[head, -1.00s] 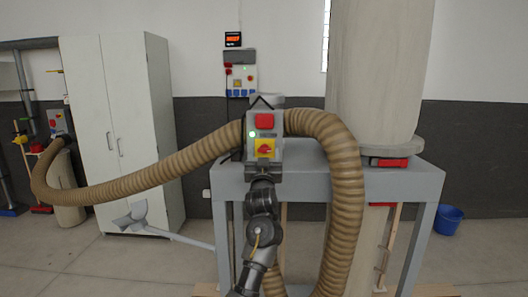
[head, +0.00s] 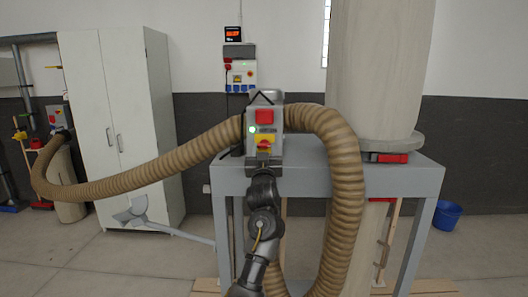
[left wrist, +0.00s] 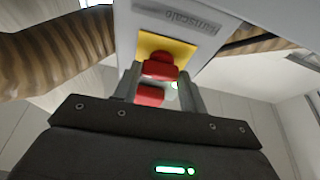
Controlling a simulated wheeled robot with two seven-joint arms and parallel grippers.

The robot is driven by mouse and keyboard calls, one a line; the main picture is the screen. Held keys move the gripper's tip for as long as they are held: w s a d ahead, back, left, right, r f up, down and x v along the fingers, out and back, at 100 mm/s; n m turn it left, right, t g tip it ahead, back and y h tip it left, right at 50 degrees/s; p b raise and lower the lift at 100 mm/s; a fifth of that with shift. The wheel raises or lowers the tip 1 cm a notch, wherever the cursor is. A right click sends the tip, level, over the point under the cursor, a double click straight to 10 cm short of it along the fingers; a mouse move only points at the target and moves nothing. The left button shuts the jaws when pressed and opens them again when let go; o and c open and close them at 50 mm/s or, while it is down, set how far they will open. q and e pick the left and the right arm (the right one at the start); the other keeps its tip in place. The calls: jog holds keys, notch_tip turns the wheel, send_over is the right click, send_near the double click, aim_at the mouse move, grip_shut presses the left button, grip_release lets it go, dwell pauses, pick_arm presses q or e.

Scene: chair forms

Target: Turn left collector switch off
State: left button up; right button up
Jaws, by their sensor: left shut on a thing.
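The left collector switch is a red knob (head: 264,145) on a yellow plate (head: 262,138), low on the grey control box (head: 265,98). A red button (head: 264,117) sits above it, and a green light (head: 252,129) glows beside the panel. My left gripper (head: 262,153) comes up from below against the box. In the left wrist view the gripper (left wrist: 158,76) has its fingers on both sides of the red knob (left wrist: 160,68) and is shut on it. The yellow plate (left wrist: 166,46) shows behind the knob. My right gripper is in neither view.
Ribbed tan hoses (head: 345,185) leave both sides of the box. A grey metal stand (head: 400,178) carries a big pale filter bag (head: 378,75). A white cabinet (head: 120,125) stands left. A blue bucket (head: 447,215) is at right.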

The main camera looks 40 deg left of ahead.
pick_arm(q)
jog(key=n+g+y, duration=0.1)
jog(key=n, duration=0.1)
jog(key=n+g+y+b, duration=0.1)
jog(key=n, duration=0.2)
jog(key=shift+w+d+n, duration=0.1)
jog(key=shift+d+n, duration=0.05)
jog(key=shift+n, duration=0.15)
jog(key=n+g+b, duration=0.1)
jog(key=n, duration=0.2)
jog(key=n+g+y+b, duration=0.1)
jog(key=n+g, duration=0.1)
jog(key=n, duration=0.2)
jog(key=shift+w+d+r, duration=0.1)
jog(key=shift+d, duration=0.05)
jog(key=n+g+b, duration=0.1)
jog(key=n+g, duration=0.1)
jog(key=n, duration=0.3)
jog(key=shift+r+b, duration=0.15)
jog(key=shift+b, duration=0.25)
jog(key=shift+r+n+g+h+b, duration=0.1)
jog(key=shift+n+g+h+b, duration=0.25)
jog(key=shift+n, duration=0.65)
jog(key=shift+r+n+g+h+b, duration=0.1)
jog(key=shift+n+g+h, duration=0.25)
jog(key=shift+n, duration=0.65)
jog(key=o, duration=1)
